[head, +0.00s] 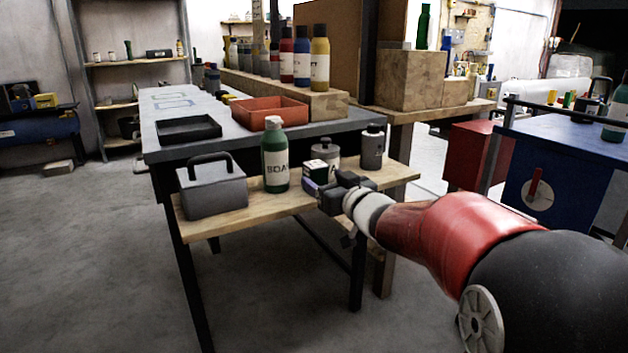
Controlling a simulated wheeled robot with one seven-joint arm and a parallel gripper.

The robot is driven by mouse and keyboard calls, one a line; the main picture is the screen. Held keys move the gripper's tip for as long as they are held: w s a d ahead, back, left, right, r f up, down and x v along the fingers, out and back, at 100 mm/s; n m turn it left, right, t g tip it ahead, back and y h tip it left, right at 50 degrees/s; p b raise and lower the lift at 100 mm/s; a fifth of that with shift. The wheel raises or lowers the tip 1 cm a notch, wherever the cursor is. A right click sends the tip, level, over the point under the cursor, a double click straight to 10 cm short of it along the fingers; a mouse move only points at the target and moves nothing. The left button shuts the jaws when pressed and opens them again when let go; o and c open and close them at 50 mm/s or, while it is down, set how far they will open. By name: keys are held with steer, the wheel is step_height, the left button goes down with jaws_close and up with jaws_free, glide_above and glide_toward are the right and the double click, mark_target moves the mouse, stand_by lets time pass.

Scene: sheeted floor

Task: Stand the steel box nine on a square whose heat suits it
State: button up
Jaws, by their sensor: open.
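A grey metal box with a dark top handle (212,196) stands at the left end of the low wooden shelf; I cannot read a number on it. A small dark green box with a pale top (316,170) stands further right on the shelf. My gripper (314,192) is open, low at the shelf's front, close to the small box; I cannot tell whether they touch. Blue square outlines (174,101) lie on the grey bench top at the back left; no heat marking on them is readable.
The wooden shelf (240,217) also holds a green bottle (275,165), a pale canister (328,152) and a grey canister (372,150). Behind, the bench bears a black tray (188,129) and an orange tray (268,114). Floor at left is clear.

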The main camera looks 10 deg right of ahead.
mark_target(320, 174)
steer(key=x, duration=0.4)
steer(key=shift+w+d+r, duration=0.1)
steer(key=c, duration=1.4)
steer(key=shift+o, duration=0.2)
steer(key=shift+r, duration=0.15)
